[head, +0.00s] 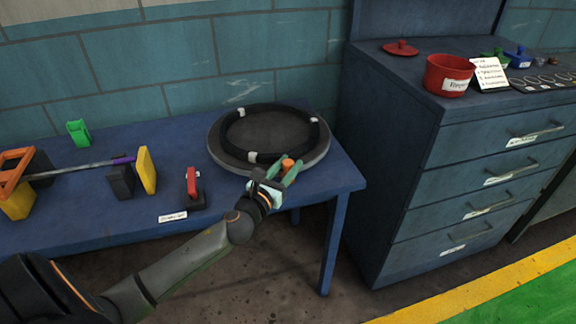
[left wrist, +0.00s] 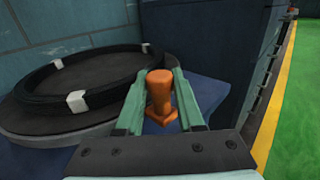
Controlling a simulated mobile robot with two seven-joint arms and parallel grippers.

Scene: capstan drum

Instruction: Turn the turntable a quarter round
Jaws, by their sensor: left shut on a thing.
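The turntable (head: 222,153) is a round grey disc near the right end of the blue table. A black ring (head: 234,119) with white bands lies on top of it. An orange peg (head: 288,163) stands at the disc's front right edge. My left gripper (head: 283,170) is at that edge, with its green fingers shut on the peg. In the left wrist view the peg (left wrist: 159,92) stands between the fingers, and the turntable (left wrist: 50,145) is to their left. My right gripper is not in view.
The blue table (head: 90,215) holds a green block (head: 78,132), a yellow plate (head: 147,170), a red-handled clamp (head: 192,187) and an orange frame (head: 14,170) at left. A blue drawer cabinet (head: 400,170) stands right of the table, bearing a red pot (head: 440,75).

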